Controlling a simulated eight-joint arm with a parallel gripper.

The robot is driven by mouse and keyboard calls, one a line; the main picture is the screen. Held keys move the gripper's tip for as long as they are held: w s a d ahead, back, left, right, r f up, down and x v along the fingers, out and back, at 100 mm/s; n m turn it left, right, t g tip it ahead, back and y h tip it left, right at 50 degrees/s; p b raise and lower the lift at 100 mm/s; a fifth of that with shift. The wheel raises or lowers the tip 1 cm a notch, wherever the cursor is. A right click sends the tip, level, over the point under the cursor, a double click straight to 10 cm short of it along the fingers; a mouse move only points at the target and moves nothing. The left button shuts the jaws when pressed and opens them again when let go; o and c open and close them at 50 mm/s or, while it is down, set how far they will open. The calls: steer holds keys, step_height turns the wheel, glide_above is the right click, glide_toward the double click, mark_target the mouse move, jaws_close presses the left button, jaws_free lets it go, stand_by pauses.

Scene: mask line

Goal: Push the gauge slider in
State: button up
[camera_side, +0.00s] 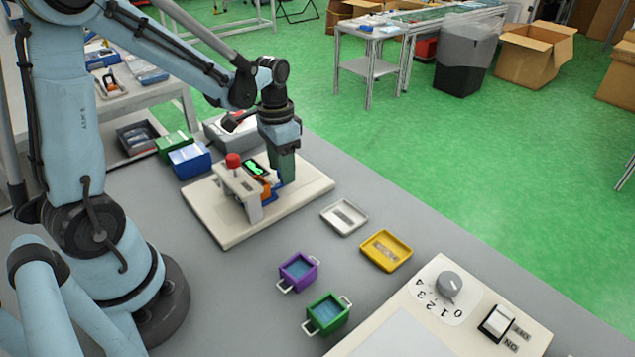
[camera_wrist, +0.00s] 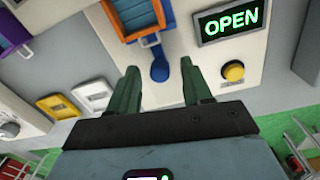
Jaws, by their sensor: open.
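The gauge (camera_side: 228,228) is a cream board with a raised bridge, a red knob (camera_side: 233,160) and a small green-lit display (camera_side: 256,167). In the wrist view the display (camera_wrist: 230,20) reads OPEN. An orange slider tray (camera_wrist: 133,18) with a blue inside shows at the top of the wrist view. A blue handle (camera_wrist: 159,70) sticks out from it towards my gripper (camera_wrist: 160,88). My gripper is open, with one green finger on each side of the handle's end and gaps between. In the side view my gripper (camera_side: 281,180) is low over the board, partly hiding the slider.
A yellow button (camera_wrist: 233,71) sits below the display. White (camera_side: 344,217) and yellow (camera_side: 386,250) trays lie to the right of the board. Purple (camera_side: 298,271) and green (camera_side: 327,314) handled boxes stand in front. A panel (camera_side: 400,335) with dial and switch is nearer.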

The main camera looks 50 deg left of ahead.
jaws_close()
steer(key=shift+s, duration=2)
jaws_free()
steer(key=shift+w, duration=0.1)
steer(key=shift+r, duration=0.15)
step_height(320, 180, up, 12)
steer(key=shift+a, duration=0.25)
